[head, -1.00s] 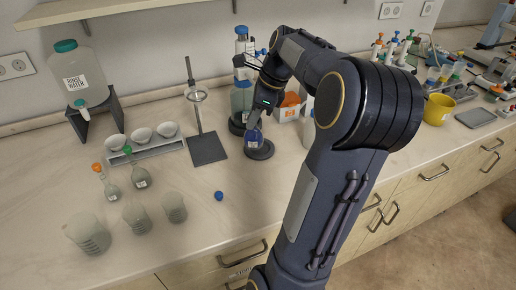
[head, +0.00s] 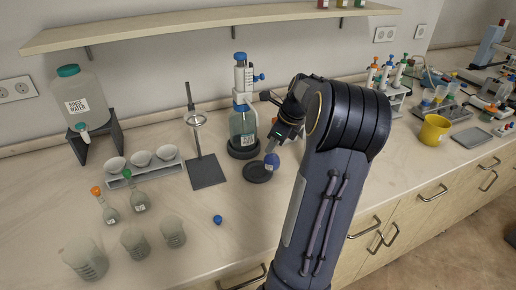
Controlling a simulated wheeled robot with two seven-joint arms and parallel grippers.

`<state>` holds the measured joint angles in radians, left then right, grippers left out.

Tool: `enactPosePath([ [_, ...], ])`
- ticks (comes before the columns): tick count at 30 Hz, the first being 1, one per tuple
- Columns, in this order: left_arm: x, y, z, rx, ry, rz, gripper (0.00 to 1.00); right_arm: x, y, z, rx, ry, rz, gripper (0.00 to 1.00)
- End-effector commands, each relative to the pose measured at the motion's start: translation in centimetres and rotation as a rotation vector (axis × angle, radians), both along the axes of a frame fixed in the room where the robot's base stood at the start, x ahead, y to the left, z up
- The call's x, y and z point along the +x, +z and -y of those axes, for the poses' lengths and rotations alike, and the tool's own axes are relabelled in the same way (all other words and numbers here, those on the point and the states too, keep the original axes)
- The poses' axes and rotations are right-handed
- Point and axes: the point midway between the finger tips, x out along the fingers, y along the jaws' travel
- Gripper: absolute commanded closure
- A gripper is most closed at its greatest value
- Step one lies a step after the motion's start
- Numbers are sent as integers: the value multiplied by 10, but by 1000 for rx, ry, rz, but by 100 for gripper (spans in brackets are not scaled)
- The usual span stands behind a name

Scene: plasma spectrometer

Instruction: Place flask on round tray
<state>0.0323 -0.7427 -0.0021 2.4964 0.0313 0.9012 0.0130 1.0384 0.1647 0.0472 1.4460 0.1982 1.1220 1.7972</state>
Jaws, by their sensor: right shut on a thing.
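My right gripper (head: 276,146) is shut on a small flask (head: 271,161) with a blue liquid and a pale label. The flask is over the right part of a dark round tray (head: 255,173) on the bench. I cannot tell whether the flask touches the tray or hangs a little above it. My arm hides part of the area to the right. My left gripper is not in view.
A dispenser bottle (head: 242,125) with a blue top stands just behind the round tray. A ring stand (head: 205,172) is to the left. A blue stopper (head: 217,219) lies on the bench in front. Flasks with orange (head: 107,209) and green caps (head: 137,199) stand farther left.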

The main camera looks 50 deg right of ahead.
Motion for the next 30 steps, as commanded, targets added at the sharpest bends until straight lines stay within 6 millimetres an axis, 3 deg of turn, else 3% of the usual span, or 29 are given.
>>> enactPosePath([
  [12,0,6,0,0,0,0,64,42,-27,-11,2,2,-1,100],
  [26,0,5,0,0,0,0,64,46,-35,-12,0,1,1,100],
  [27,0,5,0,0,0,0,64,46,-34,-12,0,1,1,79],
  [30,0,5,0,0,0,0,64,46,-34,-12,0,1,0,66],
])
